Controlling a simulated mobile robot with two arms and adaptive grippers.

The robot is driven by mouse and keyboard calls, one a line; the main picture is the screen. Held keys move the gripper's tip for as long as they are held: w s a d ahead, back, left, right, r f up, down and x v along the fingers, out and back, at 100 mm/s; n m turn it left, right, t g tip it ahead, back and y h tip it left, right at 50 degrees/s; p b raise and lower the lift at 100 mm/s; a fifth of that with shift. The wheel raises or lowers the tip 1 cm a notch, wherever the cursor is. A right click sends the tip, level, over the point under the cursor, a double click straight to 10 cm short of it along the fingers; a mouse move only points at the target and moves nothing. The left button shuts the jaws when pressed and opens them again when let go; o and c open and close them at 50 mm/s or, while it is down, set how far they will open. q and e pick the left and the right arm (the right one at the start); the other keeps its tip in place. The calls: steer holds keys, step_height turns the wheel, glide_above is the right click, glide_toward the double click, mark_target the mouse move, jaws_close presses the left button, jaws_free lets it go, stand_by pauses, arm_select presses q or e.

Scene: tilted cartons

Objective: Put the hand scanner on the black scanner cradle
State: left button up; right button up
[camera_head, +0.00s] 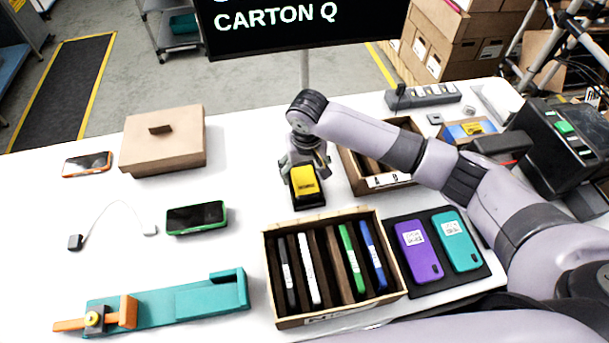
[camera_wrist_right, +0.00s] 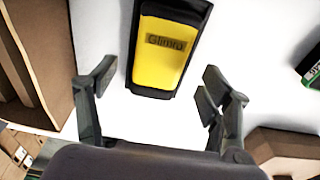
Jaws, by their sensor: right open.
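The yellow hand scanner (camera_head: 305,179), with a dark label, stands on the white table near the middle. Black surrounds its body and shows below it in the wrist view (camera_wrist_right: 163,52); this looks like the black scanner cradle (camera_head: 309,202), but I cannot tell cradle from scanner casing for sure. My right gripper (camera_head: 304,163) is at the scanner's far side in the head view. In the right wrist view my gripper (camera_wrist_right: 158,84) has its fingers spread wide, with the scanner's near end between and beyond them, touching neither finger. My left gripper is not in view.
A wooden divided box (camera_head: 270,272) with several slim devices stands in front of the scanner. Another wooden bin (camera_head: 357,178) is close on the right. A green-edged phone (camera_head: 196,218) and a brown carton (camera_head: 165,142) lie left. Table between phone and scanner is clear.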

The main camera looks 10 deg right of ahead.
mark_target(306, 182)
step_height(306, 182, up, 9)
steer(key=s, duration=0.1)
steer(key=shift+f+b, duration=0.2)
steer(key=shift+b, duration=0.25)
